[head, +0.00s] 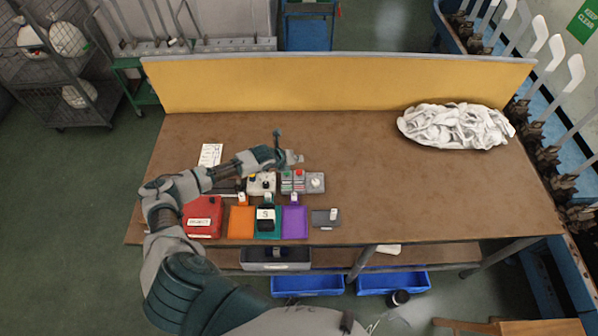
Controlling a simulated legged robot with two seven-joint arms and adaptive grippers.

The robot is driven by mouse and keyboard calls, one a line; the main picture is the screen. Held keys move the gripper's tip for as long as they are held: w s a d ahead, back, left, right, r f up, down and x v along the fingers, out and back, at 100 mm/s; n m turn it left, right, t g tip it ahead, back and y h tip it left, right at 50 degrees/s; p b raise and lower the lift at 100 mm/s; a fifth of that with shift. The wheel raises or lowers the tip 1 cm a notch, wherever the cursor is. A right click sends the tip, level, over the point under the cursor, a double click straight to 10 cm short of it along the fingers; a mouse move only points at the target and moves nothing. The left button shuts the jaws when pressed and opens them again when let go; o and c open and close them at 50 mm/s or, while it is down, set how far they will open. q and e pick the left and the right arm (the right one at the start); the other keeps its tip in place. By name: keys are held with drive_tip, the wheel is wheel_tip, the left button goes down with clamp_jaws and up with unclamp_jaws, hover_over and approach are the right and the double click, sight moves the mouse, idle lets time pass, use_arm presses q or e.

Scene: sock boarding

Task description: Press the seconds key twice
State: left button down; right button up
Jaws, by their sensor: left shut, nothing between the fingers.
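My left gripper (293,158) reaches in from the left over the table, shut and empty. It shows just above a row of small control boxes; I cannot tell whether it touches one. The row has a pale box (262,187) with dark and yellow parts, a grey box with red and green buttons (293,186), and a grey box with a round pale knob (316,183). The key markings are too small to read, so I cannot tell which is the seconds key. My right gripper is not in view.
In front lie a red case (203,222), an orange pad (241,226), a teal pad (267,235) bearing a block marked S, a purple pad (294,224) and a dark grey device (326,218). White cloth (456,127) is piled at right. The brown table's (400,195) middle right is clear.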

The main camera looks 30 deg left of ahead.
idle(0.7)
use_arm(q)
wheel_tip(320, 180, up, 4)
drive_tip(key=n+p, duration=0.1)
drive_tip(key=n, duration=0.7)
drive_tip(key=n+h+p, duration=0.1)
drive_tip(key=n, duration=0.7)
drive_tip(key=shift+f+n+p, duration=0.2)
drive_tip(key=shift+n+p, duration=0.1)
drive_tip(key=shift+n, duration=0.1)
drive_tip(key=b, duration=0.6)
hover_over(298, 173)
wheel_tip(298, 173, down, 8)
drive_tip(key=shift+w+a+r, duration=0.1)
drive_tip(key=shift+r, duration=0.1)
drive_tip(key=shift+f+b, duration=0.5)
drive_tip(key=shift+f, duration=0.1)
drive_tip(key=shift+f, duration=0.1)
drive_tip(key=shift+f, duration=0.25)
